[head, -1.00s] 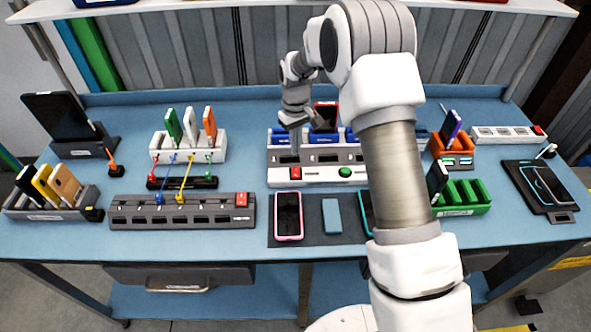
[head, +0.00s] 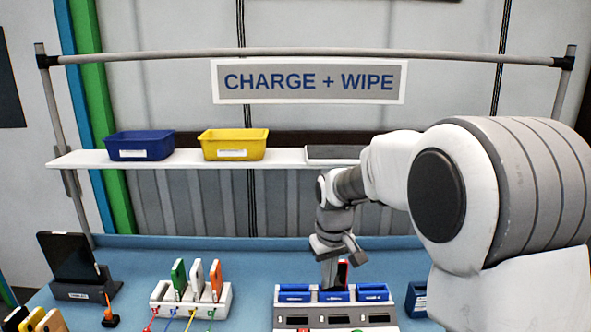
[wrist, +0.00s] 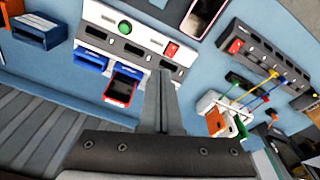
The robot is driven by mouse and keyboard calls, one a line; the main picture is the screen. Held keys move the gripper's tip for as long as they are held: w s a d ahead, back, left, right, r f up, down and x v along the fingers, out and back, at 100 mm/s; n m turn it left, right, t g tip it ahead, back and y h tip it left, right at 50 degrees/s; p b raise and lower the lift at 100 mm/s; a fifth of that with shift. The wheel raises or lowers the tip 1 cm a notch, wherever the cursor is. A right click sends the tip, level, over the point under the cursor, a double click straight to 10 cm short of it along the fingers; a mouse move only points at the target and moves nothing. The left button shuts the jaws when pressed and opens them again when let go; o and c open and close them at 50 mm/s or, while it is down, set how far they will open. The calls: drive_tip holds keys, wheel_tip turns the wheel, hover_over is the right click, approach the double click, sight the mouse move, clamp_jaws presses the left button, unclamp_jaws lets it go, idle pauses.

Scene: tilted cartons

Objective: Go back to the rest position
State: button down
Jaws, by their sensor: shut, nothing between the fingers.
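My gripper (head: 330,272) is raised over the back of the white and grey station with blue slots (head: 335,314), at the right of the head view. In the wrist view its fingers (wrist: 161,100) are together with nothing between them. A red-edged phone (wrist: 122,87) stands in one of the station's slots beside the fingers; in the head view it shows only partly behind my gripper (head: 342,273). My arm hides much of the right side of the head view.
A shelf (head: 285,160) behind the bench holds a blue bin (head: 140,145) and a yellow bin (head: 233,144). A white rack (head: 190,297) with upright devices and a tablet on a stand (head: 70,257) are on the left. Coloured cables show in the wrist view (wrist: 255,88).

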drive_tip(key=s+d+r+m+t, duration=0.1)
drive_tip(key=s+d+r, duration=0.1)
drive_tip(key=s+r, duration=0.4)
drive_tip(key=s+d+r+m+t, duration=0.1)
drive_tip(key=s+d+r, duration=0.2)
drive_tip(key=s, duration=0.5)
drive_tip(key=s+d+m+t, duration=0.1)
drive_tip(key=s+d+m, duration=0.1)
drive_tip(key=s, duration=1)
drive_tip(key=shift+s+t+b, duration=0.15)
drive_tip(key=shift+t+b, duration=0.15)
drive_tip(key=shift+t, duration=0.1)
